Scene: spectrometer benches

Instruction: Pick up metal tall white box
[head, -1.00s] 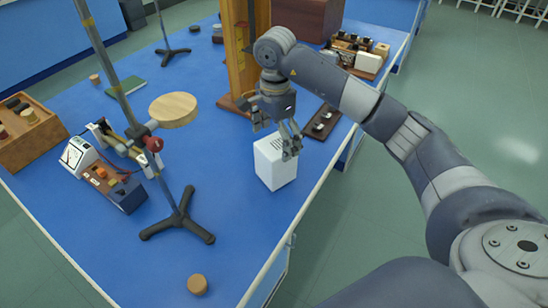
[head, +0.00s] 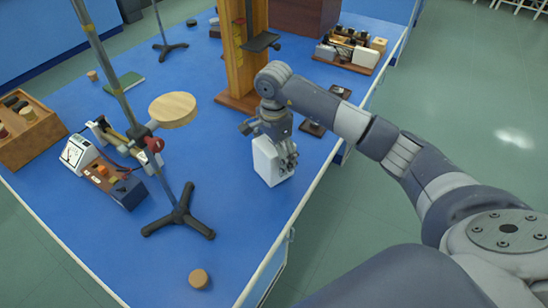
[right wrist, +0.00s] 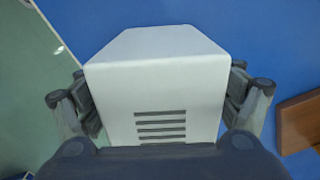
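The tall white box (head: 268,163) stands upright on the blue bench near its right edge. My right gripper (head: 284,152) is down at the top of the box. Its fingers (right wrist: 163,100) straddle the box, one on each side, close to its walls. I cannot tell whether they press on it. The gripper hides part of the box's top in the head view. My left gripper is not in view.
A black tripod stand (head: 178,216) with a round wooden disc (head: 172,110) stands left of the box. A wooden upright (head: 240,60) is behind it. A small dark tray (head: 313,128) lies to its right. A cork-like disc (head: 198,279) lies in front.

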